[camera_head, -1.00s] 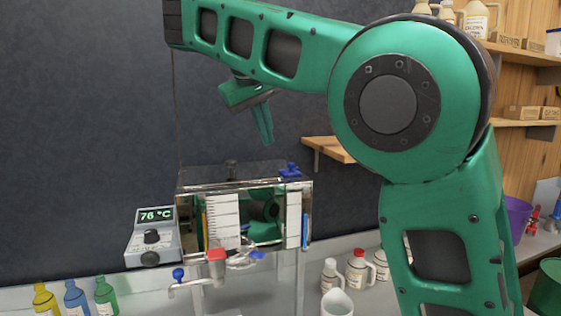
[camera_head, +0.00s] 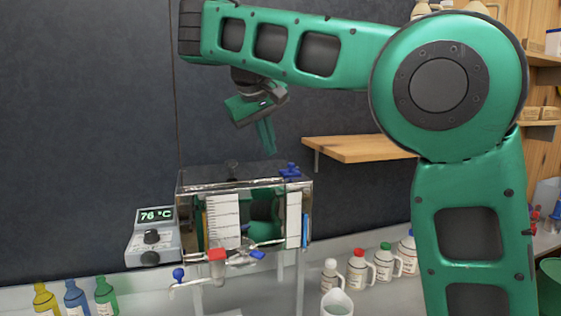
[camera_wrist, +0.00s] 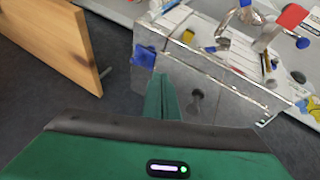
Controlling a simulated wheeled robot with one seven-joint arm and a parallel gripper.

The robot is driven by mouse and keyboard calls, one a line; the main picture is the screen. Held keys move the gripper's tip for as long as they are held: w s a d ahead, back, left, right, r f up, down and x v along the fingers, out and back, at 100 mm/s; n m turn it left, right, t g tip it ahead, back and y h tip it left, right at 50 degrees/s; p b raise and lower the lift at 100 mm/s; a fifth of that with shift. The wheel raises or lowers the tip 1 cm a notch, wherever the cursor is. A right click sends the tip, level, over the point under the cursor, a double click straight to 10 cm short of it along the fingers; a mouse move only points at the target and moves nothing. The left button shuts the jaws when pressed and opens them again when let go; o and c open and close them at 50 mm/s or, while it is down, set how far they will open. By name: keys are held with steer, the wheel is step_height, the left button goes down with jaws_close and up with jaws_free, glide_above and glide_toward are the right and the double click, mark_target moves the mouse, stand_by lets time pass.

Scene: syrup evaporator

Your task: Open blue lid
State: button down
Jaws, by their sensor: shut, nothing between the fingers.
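The blue lid (camera_head: 290,170) sits on the top right of the metal evaporator tank (camera_head: 222,181) in the head view. In the wrist view the blue lid (camera_wrist: 145,57) lies just left of and beyond my fingers, at a corner of the tank top (camera_wrist: 195,75). My gripper (camera_head: 266,150) is shut and empty. It points down above the tank, a little left of the blue lid and apart from it. My gripper's fingers (camera_wrist: 161,85) also show in the wrist view, pressed together.
A dark knob (camera_wrist: 195,100) stands on the tank top. A wooden shelf (camera_head: 360,149) juts out right of the tank. A temperature display (camera_head: 154,235) stands left of it. Red and blue valves (camera_head: 216,254) are at the tank's front. Several bottles stand below.

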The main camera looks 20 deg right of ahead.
mark_target(288, 172)
steer(key=x, duration=0.4)
steer(key=shift+d, duration=0.1)
steer(key=d, duration=0.1)
steer(key=w+d+f, duration=0.1)
steer(key=shift+d, duration=0.3)
steer(key=shift+w+d+f, duration=0.15)
steer(key=shift+d, duration=0.4)
